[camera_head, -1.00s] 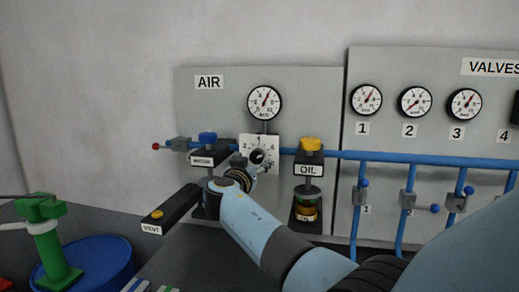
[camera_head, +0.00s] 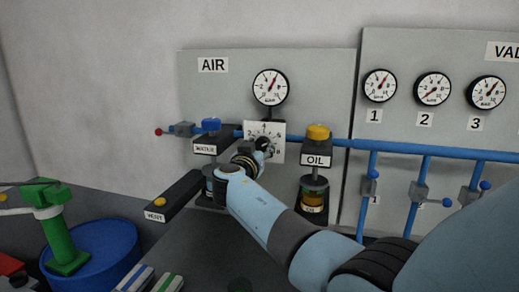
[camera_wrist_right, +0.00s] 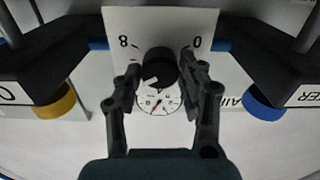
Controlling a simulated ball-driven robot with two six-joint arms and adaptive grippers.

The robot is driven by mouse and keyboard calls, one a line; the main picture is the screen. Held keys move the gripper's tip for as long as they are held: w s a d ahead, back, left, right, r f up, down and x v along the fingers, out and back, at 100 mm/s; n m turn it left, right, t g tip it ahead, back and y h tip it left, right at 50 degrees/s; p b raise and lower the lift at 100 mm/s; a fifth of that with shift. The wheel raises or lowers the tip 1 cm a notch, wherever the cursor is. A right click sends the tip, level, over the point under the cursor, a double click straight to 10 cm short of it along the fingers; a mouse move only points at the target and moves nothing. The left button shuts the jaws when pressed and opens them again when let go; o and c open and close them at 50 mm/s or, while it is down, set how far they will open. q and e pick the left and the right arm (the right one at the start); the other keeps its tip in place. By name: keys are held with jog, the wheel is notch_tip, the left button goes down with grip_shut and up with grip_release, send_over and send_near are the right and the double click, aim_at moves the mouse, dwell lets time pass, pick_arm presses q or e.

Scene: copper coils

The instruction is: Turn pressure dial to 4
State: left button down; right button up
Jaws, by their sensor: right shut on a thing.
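The pressure dial has a white square plate (camera_head: 279,130) with numbers, below the round AIR gauge (camera_head: 270,87). The plate (camera_wrist_right: 125,20) shows 8 at left and 0 at right there. A pale mark is at the knob's lower left; its exact reading is unclear. My left gripper is not in view.
The yellow-capped OIL unit (camera_head: 317,133) stands close right of the dial. The blue-capped WATER unit (camera_head: 211,125) is close left. A blue pipe (camera_head: 345,143) runs along the panel. A VENT block (camera_head: 175,197), a blue drum (camera_head: 100,255) and a green stand (camera_head: 60,235) are farther left.

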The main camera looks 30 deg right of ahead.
jog(key=shift+c, duration=0.8)
jog(key=shift+n+b, duration=0.4)
jog(key=shift+b, duration=0.05)
jog(key=shift+f+n+b, duration=0.15)
jog(key=shift+n+b, duration=0.75)
jog(key=shift+b, duration=0.15)
jog(key=n+b, duration=0.2)
jog(key=shift+n, duration=0.4)
jog(key=n+b, duration=0.1)
jog(key=n, duration=0.1)
jog(key=shift+n, duration=0.3)
jog(key=shift+r+n+b, duration=0.2)
jog(key=shift+n+b, duration=0.1)
jog(key=shift+n, duration=1.6)
